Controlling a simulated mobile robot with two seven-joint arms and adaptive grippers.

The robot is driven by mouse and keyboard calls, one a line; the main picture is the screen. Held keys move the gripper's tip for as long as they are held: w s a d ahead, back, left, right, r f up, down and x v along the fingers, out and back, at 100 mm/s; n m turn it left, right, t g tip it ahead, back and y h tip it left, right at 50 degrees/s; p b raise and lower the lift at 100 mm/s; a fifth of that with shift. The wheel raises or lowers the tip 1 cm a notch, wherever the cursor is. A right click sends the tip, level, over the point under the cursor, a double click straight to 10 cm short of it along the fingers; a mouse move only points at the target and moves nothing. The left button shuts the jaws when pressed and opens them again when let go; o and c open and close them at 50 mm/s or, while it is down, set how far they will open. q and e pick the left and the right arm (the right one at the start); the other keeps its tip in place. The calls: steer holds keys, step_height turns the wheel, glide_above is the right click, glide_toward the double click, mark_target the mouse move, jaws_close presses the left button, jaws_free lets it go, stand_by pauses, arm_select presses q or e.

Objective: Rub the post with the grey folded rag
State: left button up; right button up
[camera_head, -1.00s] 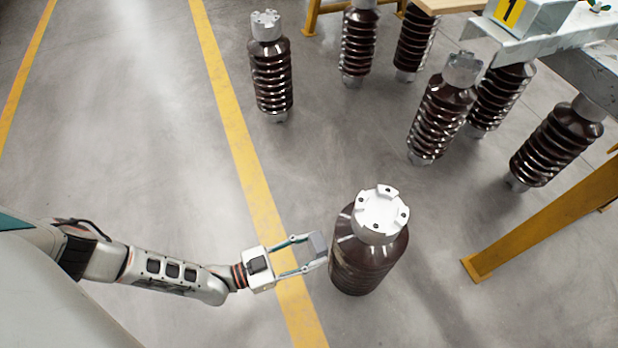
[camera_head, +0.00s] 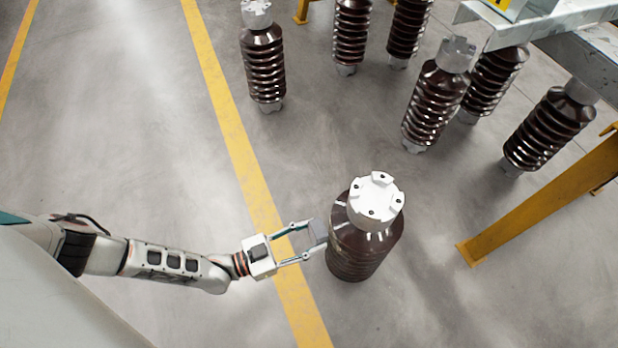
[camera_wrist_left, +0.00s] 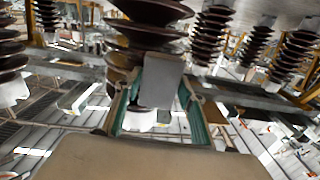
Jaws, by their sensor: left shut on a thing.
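The post (camera_head: 352,255) is a dark brown ribbed insulator with a light metal cap, standing upright on the floor right of my left gripper. My left gripper (camera_head: 314,240) is shut on the grey folded rag (camera_head: 319,232), held at the fingertips against or very near the post's left side; I cannot tell if they touch. In the left wrist view the rag (camera_wrist_left: 162,80) sits between the fingers and overlaps the dark ribs of the post (camera_wrist_left: 148,40). The rag hides part of the post there. My right gripper is not in view.
Several similar insulators stand behind, one at the upper left (camera_head: 263,65) and others at the upper right (camera_head: 436,100). A yellow frame leg (camera_head: 540,200) slants at the right under a grey metal beam (camera_head: 585,60). The floor left of the post is clear, with a yellow line (camera_head: 235,140).

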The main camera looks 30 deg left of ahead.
arm_select(q)
steer(key=shift+w+d, duration=0.2)
steer(key=shift+w, duration=0.1)
steer(key=shift+s+d, duration=0.1)
